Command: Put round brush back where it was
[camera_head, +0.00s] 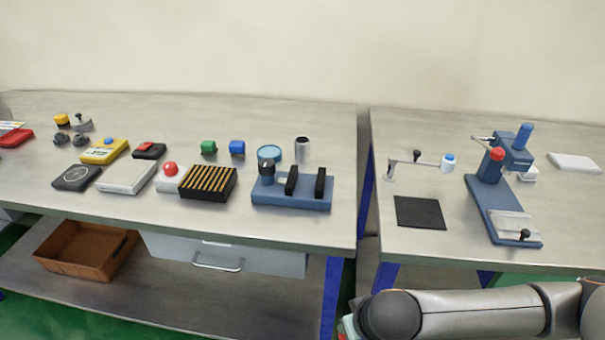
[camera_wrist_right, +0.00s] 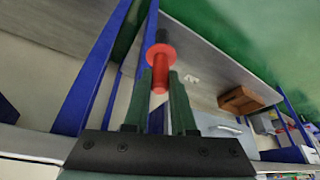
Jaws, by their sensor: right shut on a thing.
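The round brush (camera_wrist_right: 159,74) shows in the right wrist view as a red handle with a round collar and a dark end pointing away from the palm. My right gripper (camera_wrist_right: 162,88) is shut on its red handle, with a green finger on each side. In the head view my right arm crosses the lower right corner, in front of the benches; the brush cannot be made out there. A blue holder (camera_head: 300,203) with two black upright pieces and a dark, grey-topped cylinder stands on the left bench near its right end. My left gripper is not in view.
The right bench has a blue press (camera_head: 493,205) and a black mat (camera_head: 420,213). A gap separates the benches.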

